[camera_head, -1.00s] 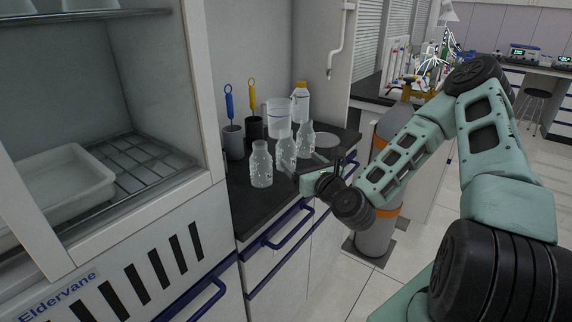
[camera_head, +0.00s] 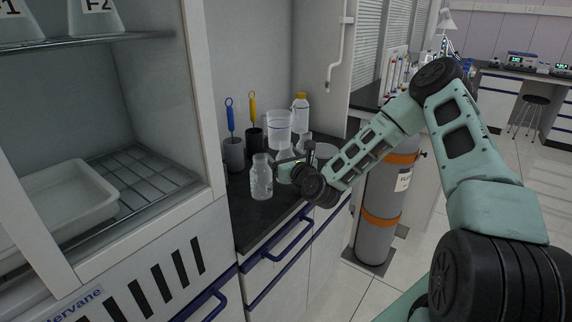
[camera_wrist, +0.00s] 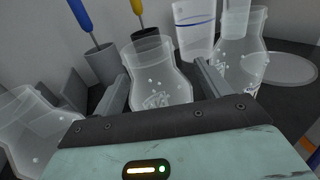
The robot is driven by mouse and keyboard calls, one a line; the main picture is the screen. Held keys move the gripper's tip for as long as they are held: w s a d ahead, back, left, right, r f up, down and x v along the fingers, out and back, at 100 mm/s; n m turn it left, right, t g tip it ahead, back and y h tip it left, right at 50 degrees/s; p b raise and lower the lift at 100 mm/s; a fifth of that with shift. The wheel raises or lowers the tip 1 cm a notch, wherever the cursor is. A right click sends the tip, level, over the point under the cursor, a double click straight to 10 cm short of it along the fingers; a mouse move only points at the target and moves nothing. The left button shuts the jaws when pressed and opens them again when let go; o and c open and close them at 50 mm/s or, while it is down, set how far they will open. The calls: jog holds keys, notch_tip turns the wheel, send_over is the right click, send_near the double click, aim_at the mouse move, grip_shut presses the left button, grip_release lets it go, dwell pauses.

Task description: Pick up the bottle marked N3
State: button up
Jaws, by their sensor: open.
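Three clear bottles stand in a row on the dark counter. The front bottle (camera_head: 261,178) is fully visible in the head view. The middle bottle (camera_head: 284,168) is partly covered by my gripper (camera_head: 287,162), and the rear bottle (camera_head: 304,141) is mostly hidden behind it. In the wrist view, my gripper (camera_wrist: 163,88) is open, with one finger on each side of the middle bottle (camera_wrist: 155,68). The front bottle (camera_wrist: 32,120) is outside at left and the rear bottle (camera_wrist: 240,55) outside at right. The bottle marks are too unclear to read, so I cannot tell which is N3.
Behind the bottles are a grey cup (camera_head: 234,154) with a blue-handled brush, a dark cup with a yellow-handled one, a clear beaker (camera_head: 279,124) and a yellow-capped bottle (camera_head: 300,112). A cabinet with a white tray (camera_head: 62,205) is at left. A gas cylinder (camera_head: 376,235) stands at right.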

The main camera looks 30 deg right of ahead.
jog(key=c, duration=1.2)
jog(key=shift+o, duration=0.2)
